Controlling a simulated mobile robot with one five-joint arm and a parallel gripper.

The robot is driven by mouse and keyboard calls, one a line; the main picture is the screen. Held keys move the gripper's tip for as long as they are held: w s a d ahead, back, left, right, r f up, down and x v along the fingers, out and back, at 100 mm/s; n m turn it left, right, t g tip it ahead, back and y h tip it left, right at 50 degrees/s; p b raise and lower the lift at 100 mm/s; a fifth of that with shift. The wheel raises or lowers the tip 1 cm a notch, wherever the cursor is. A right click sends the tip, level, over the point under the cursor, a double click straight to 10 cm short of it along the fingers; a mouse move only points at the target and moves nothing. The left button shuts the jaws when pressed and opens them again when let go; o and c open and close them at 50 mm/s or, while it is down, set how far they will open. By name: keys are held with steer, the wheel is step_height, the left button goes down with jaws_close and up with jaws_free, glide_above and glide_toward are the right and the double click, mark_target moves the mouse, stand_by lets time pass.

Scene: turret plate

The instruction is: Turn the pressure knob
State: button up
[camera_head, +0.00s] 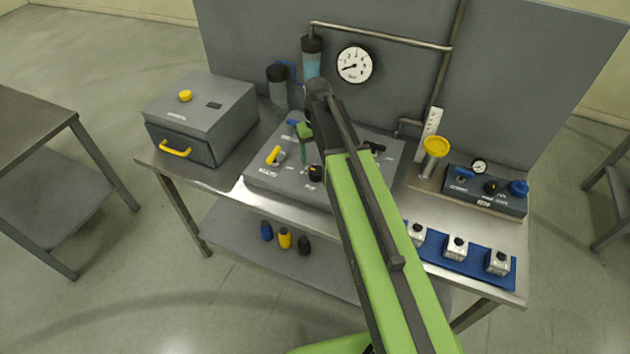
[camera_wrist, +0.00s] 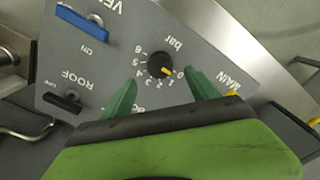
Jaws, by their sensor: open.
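The black knob with a yellow pointer mark (camera_wrist: 160,66) sits on the grey sloped plate (camera_wrist: 210,45) in the wrist view, inside a number scale marked "bar". Its pointer is toward the low end, near 0 and 1. I take it to be the black knob (camera_head: 316,172) at the plate's front in the head view. My gripper (camera_wrist: 161,78) is open, its green fingers apart on either side of the knob's lower side in the picture. I cannot tell its height above the plate. In the head view my gripper (camera_head: 304,146) is over the plate, partly hidden by my arm.
A round gauge (camera_head: 354,64) hangs behind. A smaller panel (camera_head: 485,203) stands at right.

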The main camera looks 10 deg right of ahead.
mark_target(316, 171)
step_height(316, 171, down, 8)
steer(key=b, duration=0.6)
steer(key=shift+f+b, duration=0.2)
steer(key=shift+b, duration=0.15)
steer(key=shift+r, duration=0.1)
steer(key=c, duration=1.4)
steer(key=shift+o, duration=0.2)
